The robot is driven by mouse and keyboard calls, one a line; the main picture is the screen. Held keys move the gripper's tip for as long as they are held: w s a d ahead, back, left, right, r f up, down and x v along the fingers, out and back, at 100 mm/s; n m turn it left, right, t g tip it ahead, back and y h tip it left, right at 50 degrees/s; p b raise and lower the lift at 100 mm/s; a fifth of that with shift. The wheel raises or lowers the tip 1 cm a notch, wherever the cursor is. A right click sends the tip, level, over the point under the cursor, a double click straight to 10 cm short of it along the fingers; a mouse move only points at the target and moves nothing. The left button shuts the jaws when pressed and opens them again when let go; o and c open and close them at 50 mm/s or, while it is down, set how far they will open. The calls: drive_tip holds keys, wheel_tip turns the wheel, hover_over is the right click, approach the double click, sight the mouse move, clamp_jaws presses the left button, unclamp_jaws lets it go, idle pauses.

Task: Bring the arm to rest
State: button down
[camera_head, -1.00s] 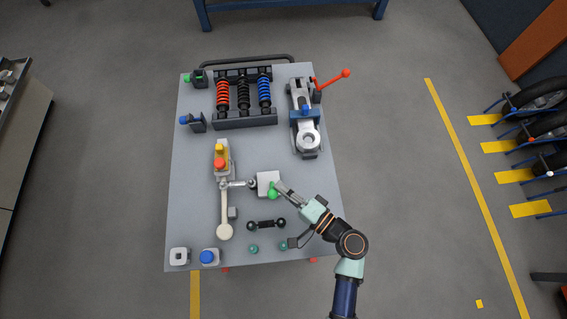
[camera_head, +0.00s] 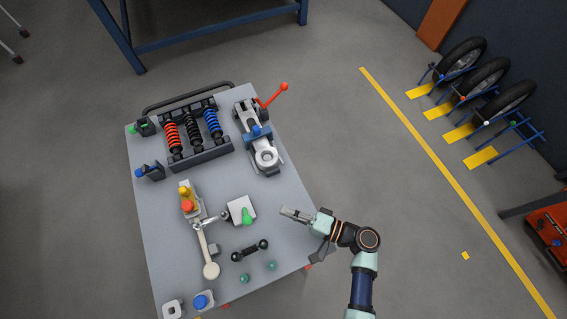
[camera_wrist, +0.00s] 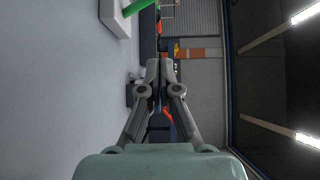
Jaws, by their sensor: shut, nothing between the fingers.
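My gripper (camera_head: 283,211) is shut and empty in the head view. It is over the right part of the grey table (camera_head: 285,235), to the right of a light grey block (camera_head: 236,204) with a green knob (camera_head: 247,216). The gripper looks apart from the block. In the wrist view my gripper (camera_wrist: 160,64) points ahead with its fingers together. The green knob (camera_wrist: 140,5) and part of its block (camera_wrist: 116,18) show at the top left there.
The table carries a rack (camera_head: 202,158) of red, black and blue springs, a clamp device (camera_head: 260,145) with a red lever, a black dumbbell-shaped bar (camera_head: 250,251) and a jointed piece (camera_head: 205,240). Wheels (camera_head: 482,82) stand at the right.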

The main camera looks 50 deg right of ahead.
drive_tip(key=shift+w, duration=0.15)
idle(0.3)
drive_tip(key=w+a+r+n+g+h, duration=0.2)
drive_tip(key=w+a+r+n, duration=0.45)
drive_tip(key=w+r, duration=0.35)
drive_tip(key=w+a+r+n+g+h, duration=0.1)
drive_tip(key=w+a+r+n, duration=0.5)
drive_tip(key=w+r, duration=0.4)
drive_tip(key=a+r+n+t+h+p, duration=0.1)
drive_tip(key=a+r+t, duration=0.15)
drive_tip(key=r, duration=0.55)
drive_tip(key=a+r+n+t+h+p, duration=0.15)
drive_tip(key=a+r, duration=0.25)
drive_tip(key=r, duration=0.4)
drive_tip(key=s+f+g+p, duration=0.1)
drive_tip(key=s+g+p, duration=0.4)
drive_tip(key=s+p, duration=0.4)
wheel_tip(320, 180, up, 36)
drive_tip(key=d+p, duration=0.1)
drive_tip(key=p, duration=3.5)
wheel_tip(320, 180, down, 58)
drive_tip(key=b, duration=5.8)
drive_tip(key=shift+s+r, duration=0.15)
drive_tip(key=shift+r, duration=0.05)
